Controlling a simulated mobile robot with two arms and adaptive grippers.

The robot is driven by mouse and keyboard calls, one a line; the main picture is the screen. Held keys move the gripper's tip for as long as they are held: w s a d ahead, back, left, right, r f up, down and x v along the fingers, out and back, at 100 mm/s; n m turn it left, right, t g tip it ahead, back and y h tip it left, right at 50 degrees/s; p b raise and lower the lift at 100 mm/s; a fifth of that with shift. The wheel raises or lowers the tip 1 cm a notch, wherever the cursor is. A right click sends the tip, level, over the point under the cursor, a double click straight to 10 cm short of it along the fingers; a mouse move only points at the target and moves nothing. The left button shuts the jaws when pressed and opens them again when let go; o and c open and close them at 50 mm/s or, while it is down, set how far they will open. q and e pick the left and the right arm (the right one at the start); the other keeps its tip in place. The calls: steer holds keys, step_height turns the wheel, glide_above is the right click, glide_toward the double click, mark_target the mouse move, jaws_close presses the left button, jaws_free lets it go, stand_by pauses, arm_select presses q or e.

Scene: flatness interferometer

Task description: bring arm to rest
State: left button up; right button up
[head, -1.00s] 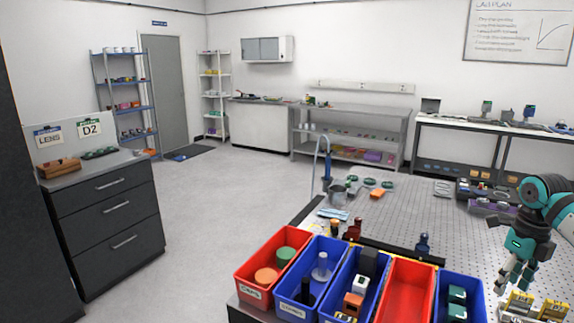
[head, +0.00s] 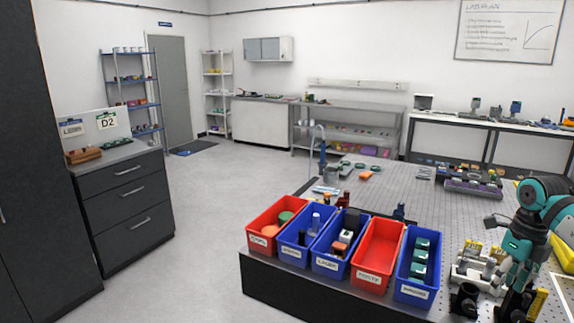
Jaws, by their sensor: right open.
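My right arm comes in from the right edge in the head view, teal and black. Its gripper (head: 516,270) hangs fingers down over the right front of the perforated optical table (head: 402,190). The gripper is open, and I see nothing held in it. A black mount (head: 465,299) and yellow-and-grey parts (head: 480,262) are close beside and below it. I cannot tell whether the fingers touch any of them. My left gripper is not in view.
Red and blue bins stand along the table's front edge, including an empty red bin (head: 377,258) and a blue bin (head: 417,270) nearest the gripper. A dark drawer cabinet (head: 126,207) stands at left. The floor (head: 215,215) between is clear.

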steer(key=w+a+f+m+t+y, duration=0.25)
steer(key=a+f+y, duration=0.25)
steer(key=a+f, duration=0.55)
steer(key=w+a+f+m+t+y, duration=0.1)
steer(key=w+a+f+m+y, duration=0.15)
steer(key=a+f+y, duration=0.75)
steer(key=a+f+m+t+h, duration=0.4)
steer(key=a+f+m+t, duration=0.2)
steer(key=f+m, duration=0.3)
steer(key=s+d+f+m+h, duration=0.35)
steer(key=s+f+m, duration=0.45)
steer(key=f, duration=0.4)
steer(key=s+d+f+m+h, duration=0.2)
steer(key=s+f+m+h, duration=0.4)
steer(key=s+f, duration=0.55)
steer(key=s+a+f+m+g, duration=0.1)
steer(key=s+f+m+g, duration=0.1)
steer(key=s, duration=0.9)
steer(key=s+a+f+m+g+h, duration=0.1)
steer(key=s+f+m+g, duration=0.2)
steer(key=s+f, duration=0.3)
steer(key=s+a+f+m+g, duration=0.1)
steer(key=s+f+m+g, duration=0.2)
steer(key=s, duration=1.4)
steer(key=shift+f+m+h, duration=0.35)
steer(key=shift+f+m, duration=0.25)
